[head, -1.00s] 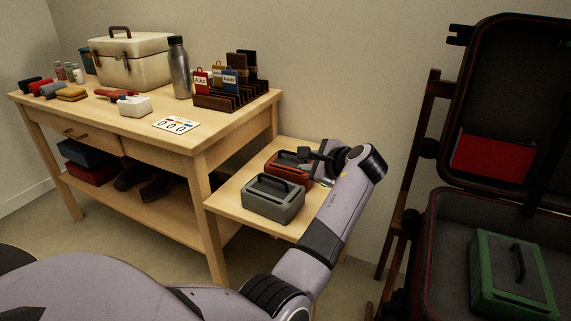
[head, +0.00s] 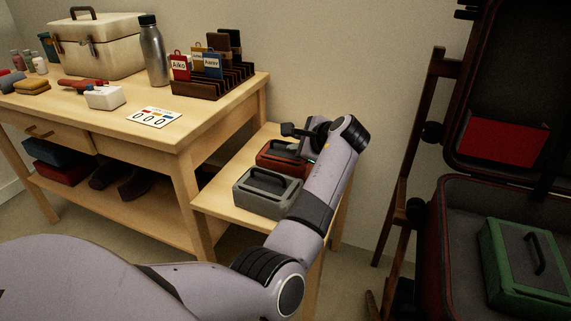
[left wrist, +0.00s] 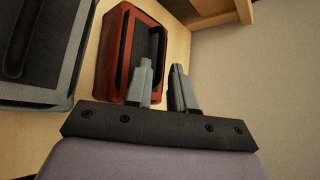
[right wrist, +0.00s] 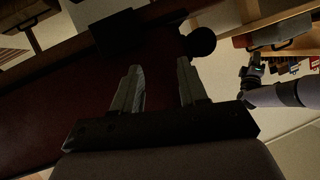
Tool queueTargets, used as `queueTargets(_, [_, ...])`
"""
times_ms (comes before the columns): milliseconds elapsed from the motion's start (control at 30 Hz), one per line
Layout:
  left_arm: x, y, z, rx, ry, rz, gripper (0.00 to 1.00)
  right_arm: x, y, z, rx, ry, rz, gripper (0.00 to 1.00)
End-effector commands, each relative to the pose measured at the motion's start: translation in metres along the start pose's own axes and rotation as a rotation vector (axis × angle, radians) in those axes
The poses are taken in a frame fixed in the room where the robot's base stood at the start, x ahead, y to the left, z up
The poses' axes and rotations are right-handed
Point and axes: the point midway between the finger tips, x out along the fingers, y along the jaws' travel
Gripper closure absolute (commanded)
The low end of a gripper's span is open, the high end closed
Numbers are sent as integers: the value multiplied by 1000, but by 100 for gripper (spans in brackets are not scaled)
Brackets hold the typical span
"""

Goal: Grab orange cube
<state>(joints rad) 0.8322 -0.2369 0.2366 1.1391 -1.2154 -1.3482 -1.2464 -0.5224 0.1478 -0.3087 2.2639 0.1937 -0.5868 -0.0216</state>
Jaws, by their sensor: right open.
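The orange cube (head: 273,158) is a red-orange case with a dark top and handle, on the low side table behind a grey case. It also shows in the left wrist view (left wrist: 118,60). My left gripper (head: 303,131) is above the cube's far right part in the head view, and my arm covers the cube's right side. In the left wrist view my left gripper's fingers (left wrist: 162,68) are apart with nothing held; one overlaps the cube's edge, the other is past it. Contact cannot be told. My right gripper (right wrist: 160,75) is open and empty, in front of a dark red surface.
The grey case (head: 266,194) stands close in front of the cube on the side table (head: 215,205). A larger desk (head: 200,130) with a bottle and card rack is to the left. An open suitcase (head: 432,255) with a green case (head: 525,268) stands right.

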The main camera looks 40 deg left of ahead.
Motion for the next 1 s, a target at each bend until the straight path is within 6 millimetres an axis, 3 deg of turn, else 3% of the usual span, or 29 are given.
queueTargets(100, [21,2,-1,-1,-1,1,77,8,-5,5,36,15,-36,57])
queueTargets(300, [39,0,1,0,0,0,77,12,-11,3,67,25,-68,57])
queueTargets(533, [39,-1,1,0,0,0,77,11,-12,2,70,25,-70,57])
queueTargets(600, [39,-1,1,1,0,0,99,11,-12,2,70,25,-70,57])
queueTargets(1000, [40,1,1,4,-1,3,100,11,-12,2,69,25,-69,57])
